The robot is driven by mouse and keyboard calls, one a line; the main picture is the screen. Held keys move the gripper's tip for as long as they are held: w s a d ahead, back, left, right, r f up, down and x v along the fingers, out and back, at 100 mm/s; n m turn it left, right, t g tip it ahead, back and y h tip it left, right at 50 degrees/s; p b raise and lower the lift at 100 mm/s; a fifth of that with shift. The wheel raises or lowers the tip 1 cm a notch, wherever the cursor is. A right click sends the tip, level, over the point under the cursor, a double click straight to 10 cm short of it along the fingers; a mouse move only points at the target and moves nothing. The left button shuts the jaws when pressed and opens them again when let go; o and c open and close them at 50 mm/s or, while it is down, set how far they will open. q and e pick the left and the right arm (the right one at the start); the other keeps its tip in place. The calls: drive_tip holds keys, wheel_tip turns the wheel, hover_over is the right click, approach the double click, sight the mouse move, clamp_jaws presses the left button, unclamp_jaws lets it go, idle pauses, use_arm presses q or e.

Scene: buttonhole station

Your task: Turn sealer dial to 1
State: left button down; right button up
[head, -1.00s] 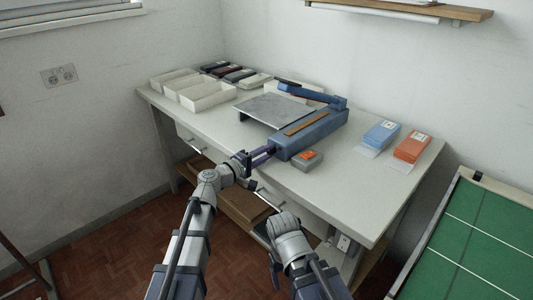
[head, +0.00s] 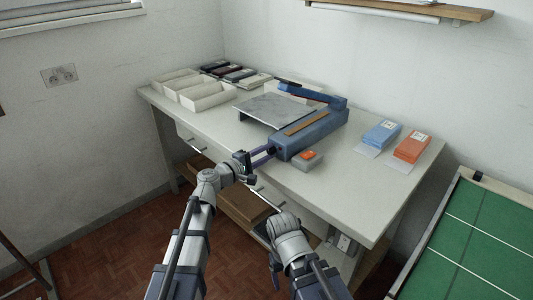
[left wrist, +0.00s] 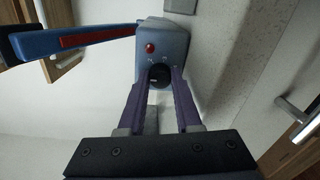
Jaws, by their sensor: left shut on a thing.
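The blue sealer (head: 308,134) stands on the table with its long arm (head: 312,94) raised over its back part. In the left wrist view the sealer's end face (left wrist: 163,40) shows a red light (left wrist: 150,48) above a black dial (left wrist: 159,76) with small marks around it, too small to read. My left gripper (head: 271,151) reaches the sealer's near end; in the left wrist view its purple fingers (left wrist: 160,88) are shut on the dial, one on each side. My right arm (head: 289,243) hangs low in front of the table; its gripper's fingertips are not clear.
A small grey box with an orange top (head: 307,156) sits close beside the sealer's near end. White bins (head: 205,97) are at the back left. Blue (head: 381,134) and orange (head: 412,147) packs lie at right.

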use_arm(q)
drive_tip(key=c, duration=0.9)
unclamp_jaws()
drive_tip(key=shift+v, duration=3.95)
drive_tip(key=s+f+m+g+y, duration=0.3)
drive_tip(key=s+f+m+g, duration=0.15)
drive_tip(key=f, duration=0.35)
drive_tip(key=s+f+m+g+y, duration=0.2)
drive_tip(key=s+f+m+g, duration=0.15)
drive_tip(key=s+f, duration=0.3)
drive_tip(key=s+a+f+m+g+y, duration=0.4)
drive_tip(key=s+a+f+y, duration=0.2)
drive_tip(key=s+a+y, duration=0.4)
drive_tip(key=shift+s+d+r+m+g+h+p, duration=0.2)
drive_tip(key=shift+s+d+r+m+p, duration=0.95)
drive_tip(key=shift+r+p, duration=3.1)
drive_tip(key=shift+s+d+r+n+h+p, duration=0.1)
drive_tip(key=shift+s+d+r+h+p, duration=0.2)
drive_tip(key=shift+d+r+p, duration=2.9)
drive_tip(key=shift+s+d+r+m+g+h+p, duration=0.15)
drive_tip(key=shift+s+d+r+m+p, duration=0.5)
drive_tip(key=shift+r+p, duration=4.65)
